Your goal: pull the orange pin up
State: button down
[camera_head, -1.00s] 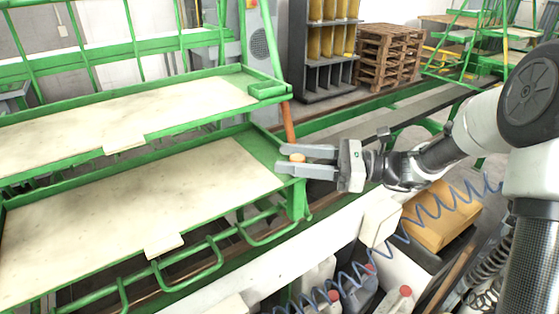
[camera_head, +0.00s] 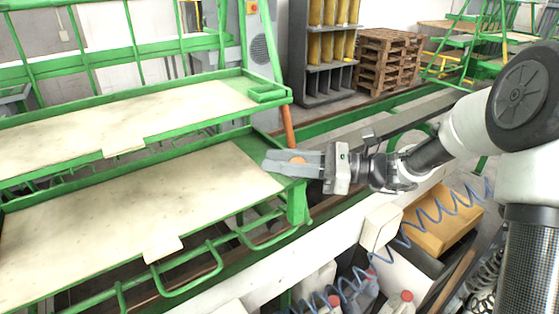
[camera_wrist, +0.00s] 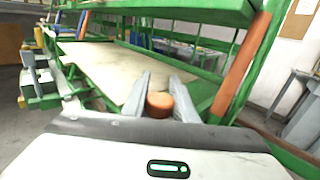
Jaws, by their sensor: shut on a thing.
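The orange pin (camera_head: 298,160) shows as a short round orange piece between the fingers of my gripper (camera_head: 270,161). In the wrist view the pin (camera_wrist: 159,104) is a stubby cylinder with a flat top, and the two grey fingers (camera_wrist: 161,82) are closed against its sides. In the head view my gripper is at the right end of the green cart's lower shelf (camera_head: 150,205), over its corner. The lower part of the pin is hidden by the fingers, so I cannot tell whether it still sits in the cart.
An orange-brown post (camera_head: 287,125) stands just behind my gripper, and the upper shelf (camera_head: 130,125) overhangs behind it. A blue coiled hose (camera_head: 430,215) and a yellow box (camera_head: 445,218) lie below my arm. Wooden pallets (camera_head: 390,60) stand at the back.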

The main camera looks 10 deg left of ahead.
notch_tip(320, 180, up, 3)
jog(key=p, duration=0.3)
jog(key=shift+r+p, duration=0.2)
jog(key=shift+p, duration=0.1)
jog(key=shift+f, duration=0.1)
jog(key=c, duration=1.4)
grip_release()
jog(key=shift+c, duration=0.2)
jog(key=shift+o, duration=0.2)
jog(key=shift+d, duration=0.1)
jog(key=w+d+p, duration=0.1)
jog(key=d+p, duration=0.1)
jog(key=d, duration=1.5)
jog(key=shift+d, duration=0.1)
